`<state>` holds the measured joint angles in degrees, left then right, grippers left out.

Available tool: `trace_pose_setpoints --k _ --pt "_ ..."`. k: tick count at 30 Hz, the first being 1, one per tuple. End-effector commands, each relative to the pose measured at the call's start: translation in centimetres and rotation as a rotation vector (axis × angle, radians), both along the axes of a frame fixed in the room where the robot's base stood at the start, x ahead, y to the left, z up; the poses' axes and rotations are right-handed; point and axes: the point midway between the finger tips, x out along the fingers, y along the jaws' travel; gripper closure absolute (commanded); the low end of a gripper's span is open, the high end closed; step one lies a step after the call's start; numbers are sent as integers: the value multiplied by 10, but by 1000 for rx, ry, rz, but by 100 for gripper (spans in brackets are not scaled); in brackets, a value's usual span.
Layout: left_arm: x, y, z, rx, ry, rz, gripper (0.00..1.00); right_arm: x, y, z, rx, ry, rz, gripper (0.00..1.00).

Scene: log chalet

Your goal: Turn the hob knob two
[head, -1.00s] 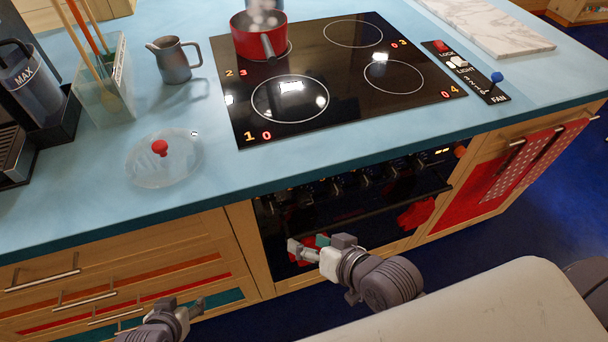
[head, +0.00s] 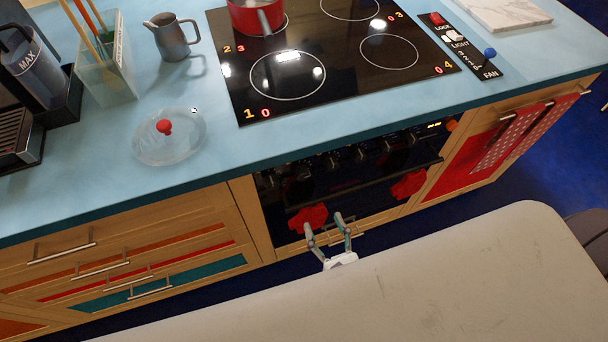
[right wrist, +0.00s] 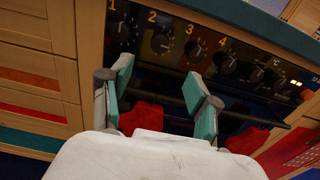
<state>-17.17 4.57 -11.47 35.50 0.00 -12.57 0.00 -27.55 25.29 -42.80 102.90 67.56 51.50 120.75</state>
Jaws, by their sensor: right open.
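Knob two (right wrist: 160,43) is a dark round knob on a brownish backing, under the number 2 on the dark oven front in the right wrist view. Knob one (right wrist: 117,31) is to its left and knob three (right wrist: 193,51) to its right. My right gripper (right wrist: 158,82) is open and empty, its teal-padded fingers spread below the knob row and apart from knob two. In the head view my right gripper (head: 325,222) is in front of the lower oven front, well below the knobs. The knobs are small and dark there. My left gripper is out of view.
The oven handle bar (head: 350,197) crosses below the knobs, with red pieces (head: 308,217) near its ends. The blue worktop (head: 215,140) overhangs the knob row. On it are the black hob (head: 340,75), a red pan (head: 257,14) and a glass lid (head: 168,140).

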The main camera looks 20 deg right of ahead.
Motion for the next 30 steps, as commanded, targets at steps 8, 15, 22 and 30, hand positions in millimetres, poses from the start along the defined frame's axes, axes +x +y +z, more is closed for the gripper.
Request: trace_pose_setpoints --k 8,15,22,30 --pt "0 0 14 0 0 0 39 44 1 5 1 -8 -4 39" --pt "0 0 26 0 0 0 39 96 3 5 0 -7 -3 39" --pt "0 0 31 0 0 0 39 127 5 3 1 -4 -1 39" --pt "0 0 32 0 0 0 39 137 5 2 1 -4 -1 39"
